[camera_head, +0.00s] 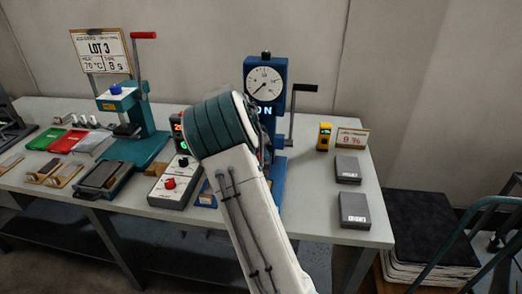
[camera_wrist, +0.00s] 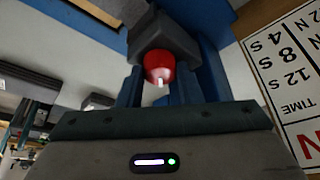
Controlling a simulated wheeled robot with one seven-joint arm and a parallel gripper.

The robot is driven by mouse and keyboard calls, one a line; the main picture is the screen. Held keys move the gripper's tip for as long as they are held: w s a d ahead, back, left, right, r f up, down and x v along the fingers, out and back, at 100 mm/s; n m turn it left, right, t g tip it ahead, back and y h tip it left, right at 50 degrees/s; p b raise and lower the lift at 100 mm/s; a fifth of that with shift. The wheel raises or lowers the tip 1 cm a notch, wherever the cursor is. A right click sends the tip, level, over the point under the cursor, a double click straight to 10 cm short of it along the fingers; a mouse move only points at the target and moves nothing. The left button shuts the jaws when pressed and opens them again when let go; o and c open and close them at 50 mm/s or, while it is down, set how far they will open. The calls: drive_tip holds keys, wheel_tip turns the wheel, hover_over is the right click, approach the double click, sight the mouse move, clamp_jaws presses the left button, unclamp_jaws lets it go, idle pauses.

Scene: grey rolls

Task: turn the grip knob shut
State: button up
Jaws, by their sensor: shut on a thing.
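The grip knob (camera_wrist: 159,64) is red with a white mark and shows in the middle of the wrist view, below a dark grey block on the blue press. My gripper (camera_wrist: 157,78) has a dark finger on each side of the knob and is shut on it. The blue press (camera_head: 280,150) stands on the bench in the head view, with a round dial (camera_head: 264,83) and a lit display reading "ON". My wrist hides the knob and my fingers in the head view.
A grey control box (camera_head: 158,192) with a red button stands left of my arm. A teal press (camera_head: 140,140) with a red-ended lever is further left. A yellow device (camera_head: 324,136) and two grey blocks (camera_head: 353,209) lie right. A printed card (camera_wrist: 290,75) is close on the right.

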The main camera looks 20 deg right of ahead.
drive_tip(key=shift+m, duration=0.4)
drive_tip(key=o, duration=1)
drive_tip(key=shift+a, duration=0.1)
drive_tip(key=v, duration=1.4)
drive_tip(key=shift+w+a+f, duration=0.1)
drive_tip(key=shift+w+a, duration=0.05)
drive_tip(key=shift+w, duration=0.05)
drive_tip(key=shift+s, duration=0.1)
